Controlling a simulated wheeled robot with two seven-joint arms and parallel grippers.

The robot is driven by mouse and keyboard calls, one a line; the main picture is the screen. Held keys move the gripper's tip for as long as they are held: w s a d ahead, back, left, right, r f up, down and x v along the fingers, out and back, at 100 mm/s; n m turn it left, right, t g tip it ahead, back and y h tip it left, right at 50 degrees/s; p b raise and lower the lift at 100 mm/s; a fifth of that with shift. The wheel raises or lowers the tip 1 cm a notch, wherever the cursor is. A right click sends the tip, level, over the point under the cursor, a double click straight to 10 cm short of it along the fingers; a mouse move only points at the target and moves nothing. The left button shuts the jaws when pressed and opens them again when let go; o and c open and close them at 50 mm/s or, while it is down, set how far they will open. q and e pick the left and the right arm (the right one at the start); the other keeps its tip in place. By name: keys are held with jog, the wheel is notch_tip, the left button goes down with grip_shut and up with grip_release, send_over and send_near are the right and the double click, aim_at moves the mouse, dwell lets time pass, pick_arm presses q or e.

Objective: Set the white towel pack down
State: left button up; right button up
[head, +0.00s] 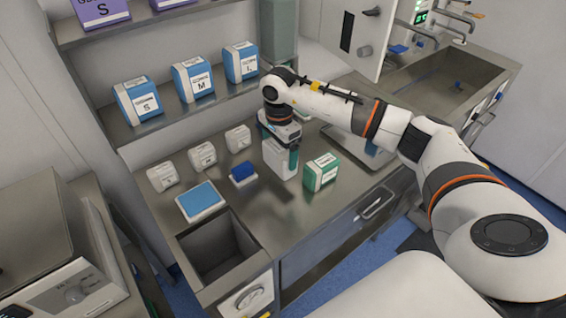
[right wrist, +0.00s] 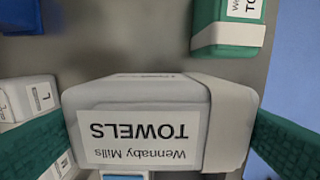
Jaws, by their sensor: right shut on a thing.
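The white towel pack (head: 277,160) is held upright by my right gripper (head: 280,146), over the middle of the steel counter (head: 258,215). In the right wrist view the pack (right wrist: 215,120) fills the space between the green fingers, with a "Wennaby Mills TOWELS" label upside down. My right gripper is shut on it. The pack's underside is hidden, so I cannot tell whether it touches the counter. A green and white towel pack (head: 321,172) stands just to its right, with a gap between them; it also shows in the right wrist view (right wrist: 228,28). My left gripper is out of view.
A blue block (head: 243,174) lies left of the held pack. Small white boxes (head: 203,155) stand along the back, and a blue-topped flat box (head: 200,200) lies near an open bin (head: 217,250). Blue glove boxes (head: 192,79) stand on the shelf above. Front counter is clear.

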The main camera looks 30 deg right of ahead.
jog(key=shift+f, duration=0.8)
notch_tip(320, 180, down, 3)
jog(key=shift+p, duration=0.75)
jog(key=shift+f, duration=0.4)
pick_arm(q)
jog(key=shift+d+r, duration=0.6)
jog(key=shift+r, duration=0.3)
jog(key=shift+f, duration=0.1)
pick_arm(e)
jog(key=shift+f, duration=0.1)
jog(key=shift+f+b, duration=0.15)
jog(key=shift+b, duration=0.15)
jog(key=o, duration=0.8)
jog(key=shift+c, duration=0.2)
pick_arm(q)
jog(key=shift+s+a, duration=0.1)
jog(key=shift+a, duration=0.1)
pick_arm(e)
jog(key=shift+r, duration=0.2)
